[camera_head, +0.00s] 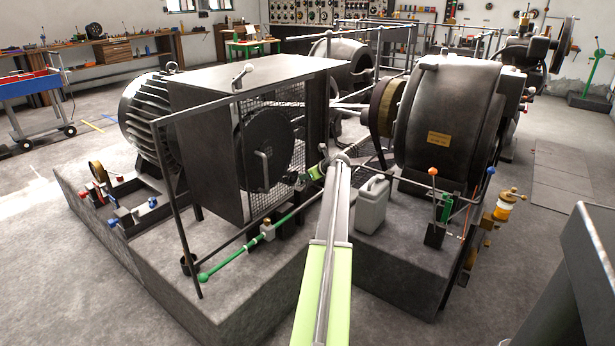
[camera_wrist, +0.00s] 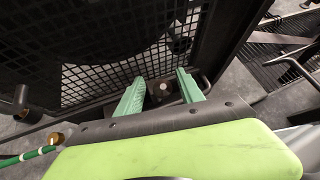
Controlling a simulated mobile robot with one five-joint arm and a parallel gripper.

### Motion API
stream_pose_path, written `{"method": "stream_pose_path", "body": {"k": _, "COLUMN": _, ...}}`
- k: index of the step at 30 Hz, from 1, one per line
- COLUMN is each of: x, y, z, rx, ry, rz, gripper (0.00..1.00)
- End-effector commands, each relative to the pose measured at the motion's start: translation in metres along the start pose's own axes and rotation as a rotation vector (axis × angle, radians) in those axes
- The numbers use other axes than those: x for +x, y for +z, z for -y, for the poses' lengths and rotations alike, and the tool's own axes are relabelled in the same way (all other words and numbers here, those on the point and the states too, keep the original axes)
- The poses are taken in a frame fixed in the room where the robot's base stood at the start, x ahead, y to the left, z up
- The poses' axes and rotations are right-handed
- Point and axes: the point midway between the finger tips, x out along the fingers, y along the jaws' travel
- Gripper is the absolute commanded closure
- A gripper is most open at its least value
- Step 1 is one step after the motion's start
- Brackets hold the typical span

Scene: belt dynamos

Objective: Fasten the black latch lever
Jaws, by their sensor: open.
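My gripper (camera_wrist: 160,78) has its two green fingers open and apart, pointing at the lower edge of a black mesh guard (camera_wrist: 118,72). Between the fingers, in the wrist view, is a small dark fitting (camera_wrist: 164,91) with a pale round spot. It may be the black latch lever, but its shape and position are not clear. In the head view my gripper (camera_head: 318,172) is at the right edge of the guard housing, and my arm hides part of this spot. The guard's round dark cover (camera_head: 266,145) has a vertical handle.
A green-ended rail (camera_head: 235,255) runs along the plinth in front of the guard. A grey jug (camera_head: 371,205) stands right of my arm. Beyond it are a lever with an orange knob (camera_head: 433,172) and a large dark dynamo (camera_head: 450,110). The floor at left is open.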

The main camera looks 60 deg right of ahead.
Motion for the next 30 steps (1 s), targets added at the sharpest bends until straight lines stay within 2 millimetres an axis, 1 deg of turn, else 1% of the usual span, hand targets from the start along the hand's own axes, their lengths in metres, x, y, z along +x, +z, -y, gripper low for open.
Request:
{"method": "stream_pose_path", "body": {"k": 2, "x": -0.010, "y": 0.002, "z": 0.000, "rx": 0.001, "ry": -0.001, "rz": 0.000, "gripper": 0.55}}
{"method": "stream_pose_path", "body": {"k": 5, "x": -0.032, "y": 0.005, "z": 0.000, "rx": 0.000, "ry": -0.002, "rz": 0.000, "gripper": 0.55}}
{"method": "stream_pose_path", "body": {"k": 12, "x": -0.103, "y": 0.007, "z": -0.001, "rx": 0.002, "ry": -0.002, "rz": 0.000, "gripper": 0.55}}
{"method": "stream_pose_path", "body": {"k": 15, "x": -0.129, "y": 0.007, "z": -0.001, "rx": 0.002, "ry": -0.001, "rz": 0.000, "gripper": 0.55}}
{"method": "stream_pose_path", "body": {"k": 18, "x": -0.150, "y": 0.005, "z": -0.001, "rx": 0.001, "ry": -0.001, "rz": 0.000, "gripper": 0.55}}
{"method": "stream_pose_path", "body": {"k": 21, "x": -0.164, "y": 0.004, "z": -0.001, "rx": 0.001, "ry": 0.000, "rz": 0.000, "gripper": 0.55}}
{"method": "stream_pose_path", "body": {"k": 24, "x": -0.171, "y": 0.003, "z": -0.001, "rx": 0.001, "ry": 0.001, "rz": 0.000, "gripper": 0.55}}
{"method": "stream_pose_path", "body": {"k": 30, "x": -0.172, "y": 0.001, "z": -0.001, "rx": 0.000, "ry": 0.001, "rz": 0.000, "gripper": 0.55}}
